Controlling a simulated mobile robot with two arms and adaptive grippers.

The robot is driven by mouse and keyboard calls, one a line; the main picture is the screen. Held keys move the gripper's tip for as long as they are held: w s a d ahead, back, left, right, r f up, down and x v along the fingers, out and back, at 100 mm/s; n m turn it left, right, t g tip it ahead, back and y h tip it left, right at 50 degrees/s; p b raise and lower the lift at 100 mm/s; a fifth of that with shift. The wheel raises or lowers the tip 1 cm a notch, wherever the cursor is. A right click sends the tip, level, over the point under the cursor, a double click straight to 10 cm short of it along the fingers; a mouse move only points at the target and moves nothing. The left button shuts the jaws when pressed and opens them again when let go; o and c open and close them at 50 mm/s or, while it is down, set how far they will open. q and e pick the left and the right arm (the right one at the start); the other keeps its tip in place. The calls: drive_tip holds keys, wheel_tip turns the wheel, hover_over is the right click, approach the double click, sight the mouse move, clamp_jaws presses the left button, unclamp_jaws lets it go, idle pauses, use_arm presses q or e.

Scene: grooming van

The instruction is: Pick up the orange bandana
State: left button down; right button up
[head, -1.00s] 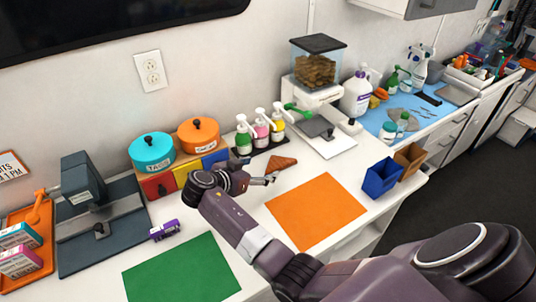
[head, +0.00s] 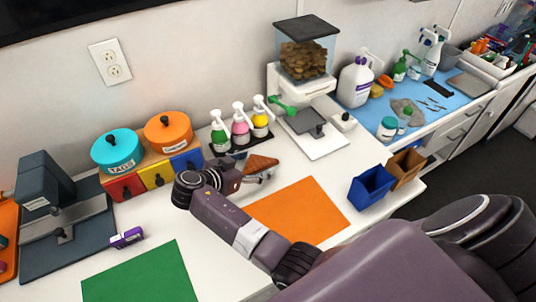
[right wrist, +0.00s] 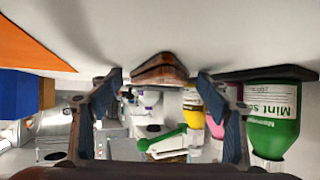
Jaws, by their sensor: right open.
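The orange bandana (head: 261,163) is a small folded triangle of brownish orange. It lies on the white counter, just in front of the pump bottles. My right gripper (head: 262,178) is low over the counter, close beside the bandana on its near side. In the right wrist view the bandana (right wrist: 158,69) sits ahead, centred between the two fingers of the open gripper (right wrist: 160,84). The gripper holds nothing. My left gripper is not in view.
A dark tray with green, pink and yellow pump bottles (head: 240,130) stands just behind the bandana. An orange mat (head: 300,209) and a green mat (head: 140,275) lie bare nearby. Turquoise (head: 117,150) and orange (head: 168,132) pots stand left. A scale (head: 310,130) stands right.

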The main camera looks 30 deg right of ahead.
drive_tip(key=shift+w+a+f, duration=0.1)
drive_tip(key=shift+a, duration=0.15)
drive_tip(key=shift+a+r, duration=0.25)
drive_tip(key=shift+s, duration=0.2)
drive_tip(key=shift+c, duration=2.8)
drive_tip(key=shift+w+d+f, duration=0.1)
drive_tip(key=shift+d, duration=0.05)
drive_tip(key=c, duration=0.5)
drive_tip(key=shift+c, duration=0.4)
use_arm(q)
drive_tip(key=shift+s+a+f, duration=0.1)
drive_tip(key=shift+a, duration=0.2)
use_arm(e)
drive_tip(key=shift+d, duration=0.15)
